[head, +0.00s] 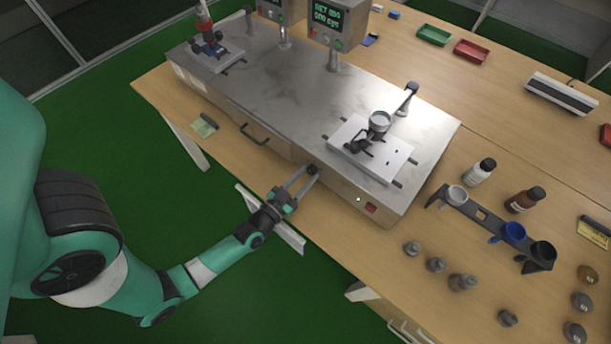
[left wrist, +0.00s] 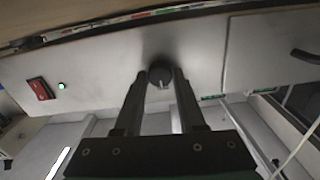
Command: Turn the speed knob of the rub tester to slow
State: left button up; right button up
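The rub tester (head: 300,100) is a long grey metal machine on the wooden table. Its dark round speed knob (head: 313,169) sits on the front panel. In the left wrist view the knob (left wrist: 160,74) is in the middle, with a small pale mark near its lower edge; no scale is readable. My left gripper (head: 308,173) is at the knob, its fingers parted. In the left wrist view the fingers (left wrist: 160,80) flank the knob on both sides with a narrow gap; contact cannot be made out. My right gripper is not in view.
A red switch (head: 371,207) and a small green light (head: 358,199) are on the same panel. A drawer handle (head: 255,134) is farther left. A rack with cups (head: 480,218), bottles and several weights stand at the right. The table's front edge is below the gripper.

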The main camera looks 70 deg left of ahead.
pick_arm(q)
grip_shut()
jog(key=shift+n, duration=0.3)
jog(key=n+b, duration=0.1)
jog(key=n, duration=0.4)
jog(key=shift+n, duration=0.3)
jog(key=n+b, duration=0.1)
jog(key=n, duration=0.4)
jog(key=shift+n, duration=0.3)
jog(key=o, duration=0.6)
grip_release()
